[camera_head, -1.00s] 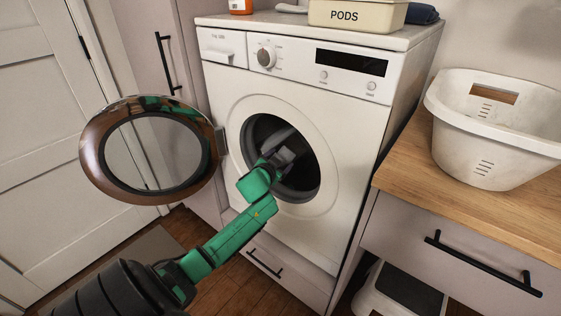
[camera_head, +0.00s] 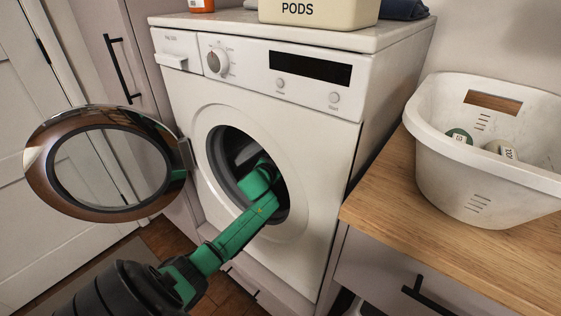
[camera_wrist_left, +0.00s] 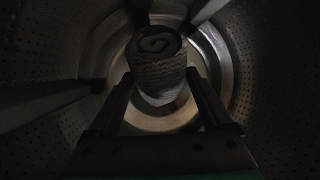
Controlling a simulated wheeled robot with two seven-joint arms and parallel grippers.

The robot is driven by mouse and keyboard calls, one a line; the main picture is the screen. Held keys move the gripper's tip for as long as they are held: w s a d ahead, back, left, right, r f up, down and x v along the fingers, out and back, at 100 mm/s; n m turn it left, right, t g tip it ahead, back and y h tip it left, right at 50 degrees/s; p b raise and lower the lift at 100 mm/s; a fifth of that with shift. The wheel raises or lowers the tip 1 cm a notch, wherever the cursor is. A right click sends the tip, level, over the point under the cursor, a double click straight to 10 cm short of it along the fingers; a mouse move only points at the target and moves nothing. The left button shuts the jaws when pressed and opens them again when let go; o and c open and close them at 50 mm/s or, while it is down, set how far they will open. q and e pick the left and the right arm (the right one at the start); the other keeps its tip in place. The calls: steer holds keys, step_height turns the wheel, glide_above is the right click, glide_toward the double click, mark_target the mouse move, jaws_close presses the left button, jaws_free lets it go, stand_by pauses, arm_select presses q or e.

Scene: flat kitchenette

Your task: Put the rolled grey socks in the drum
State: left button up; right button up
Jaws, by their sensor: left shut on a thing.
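In the left wrist view my left gripper (camera_wrist_left: 160,112) is shut on the rolled grey socks (camera_wrist_left: 158,62), whose spiral end faces up in the picture. The perforated metal wall of the drum (camera_wrist_left: 265,70) surrounds them, so the socks are inside the drum and held; whether they touch its wall I cannot tell. In the head view my green left arm (camera_head: 238,230) reaches through the open round doorway of the washing machine (camera_head: 290,120). The gripper's fingers and the socks are hidden inside there. My right gripper is in neither view.
The washer's round door (camera_head: 40,185) stands open to the left of the opening. A white laundry basket (camera_head: 470,180) holding a few items stands on the wooden counter (camera_head: 400,200) at right. A PODS box (camera_head: 320,12) sits on the washer top.

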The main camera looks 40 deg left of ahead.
arm_select(q)
steer(key=shift+w, duration=0.2)
steer(key=o, duration=0.9)
steer(key=shift+s+r, duration=0.1)
steer(key=shift+o, duration=1.1)
steer(key=shift+s, duration=0.1)
steer(key=p+v, duration=0.3)
steer(key=v, duration=1.1)
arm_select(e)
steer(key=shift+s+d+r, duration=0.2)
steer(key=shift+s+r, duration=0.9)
arm_select(q)
steer(key=shift+s, duration=0.15)
